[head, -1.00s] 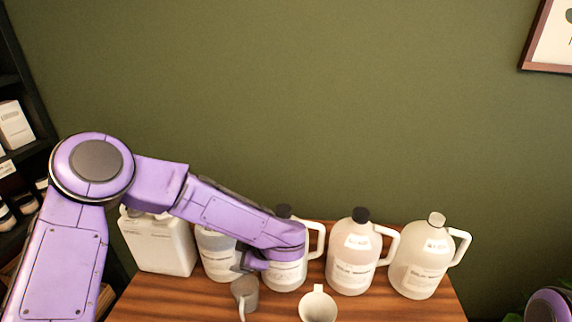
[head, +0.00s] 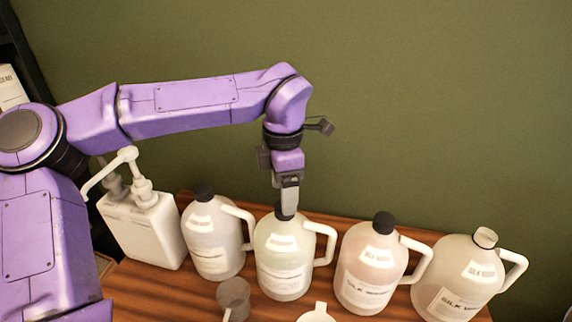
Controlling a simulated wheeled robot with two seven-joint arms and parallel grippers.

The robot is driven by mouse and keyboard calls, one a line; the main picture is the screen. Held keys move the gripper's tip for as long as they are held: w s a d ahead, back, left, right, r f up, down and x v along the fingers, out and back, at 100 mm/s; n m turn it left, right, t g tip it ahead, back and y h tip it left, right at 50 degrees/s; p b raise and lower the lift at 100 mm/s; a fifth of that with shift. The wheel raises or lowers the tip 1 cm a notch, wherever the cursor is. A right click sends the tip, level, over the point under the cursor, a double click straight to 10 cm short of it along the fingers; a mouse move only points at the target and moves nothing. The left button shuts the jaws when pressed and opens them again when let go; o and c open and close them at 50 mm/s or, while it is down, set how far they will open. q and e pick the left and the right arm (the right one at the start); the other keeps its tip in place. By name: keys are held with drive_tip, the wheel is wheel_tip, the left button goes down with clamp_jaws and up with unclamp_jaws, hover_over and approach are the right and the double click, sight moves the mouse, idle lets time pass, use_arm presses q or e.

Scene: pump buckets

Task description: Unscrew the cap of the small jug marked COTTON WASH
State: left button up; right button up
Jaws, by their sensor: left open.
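Several pale translucent jugs with white handles stand in a row on the wooden table. Their labels are mostly too small to read, and I cannot make out COTTON WASH on any of them. My left gripper (head: 287,198) points straight down over the mouth of the greenish jug (head: 282,255) in the middle. It is open, its fingers at the dark cap, which they largely hide. I cannot tell whether they touch it. The jug to its left (head: 212,240) and the pinkish jug (head: 368,265) to its right have black caps. My right gripper is out of view.
A white canister with pump heads (head: 142,225) stands at the left end. The rightmost jug (head: 460,270) has a pale cap and a label that seems to read SILK WASH. A grey cup (head: 233,293) and a white cup (head: 317,314) stand in front. The wall behind is bare.

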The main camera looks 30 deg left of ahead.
use_arm(q)
drive_tip(key=f, duration=0.2)
drive_tip(key=shift+w+f, duration=0.2)
drive_tip(key=shift+f, duration=0.2)
drive_tip(key=shift+s+d+f, duration=0.1)
drive_tip(key=shift+s+f, duration=0.1)
drive_tip(key=shift+f, duration=0.05)
drive_tip(key=shift+w, duration=0.1)
drive_tip(key=c, duration=1.1)
drive_tip(key=shift+f, duration=0.1)
